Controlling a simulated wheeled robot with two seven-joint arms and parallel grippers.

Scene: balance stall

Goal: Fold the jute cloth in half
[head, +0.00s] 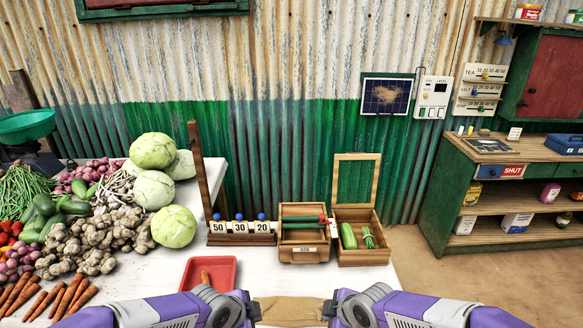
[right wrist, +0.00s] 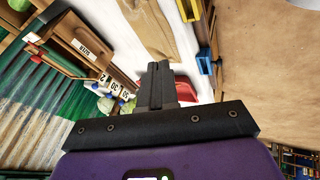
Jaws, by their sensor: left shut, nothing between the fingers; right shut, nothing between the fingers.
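The jute cloth (head: 288,312) is a tan patch at the bottom edge of the head view, on the near part of the white table. Only its far part shows; the rest is cut off by the frame, so I cannot tell if it is flat or folded. My left gripper (head: 252,308) is at the cloth's left side, shut and empty. My right gripper (head: 328,308) is at its right side, shut and empty. In the right wrist view the right gripper's fingers (right wrist: 159,82) are together with nothing between them. Whether either gripper touches the cloth is unclear.
Number blocks (head: 240,227) and two wooden boxes (head: 304,252) (head: 363,257) stand along the table's back. Vegetables crowd the left. The white table (head: 330,281) is clear beyond the cloth.

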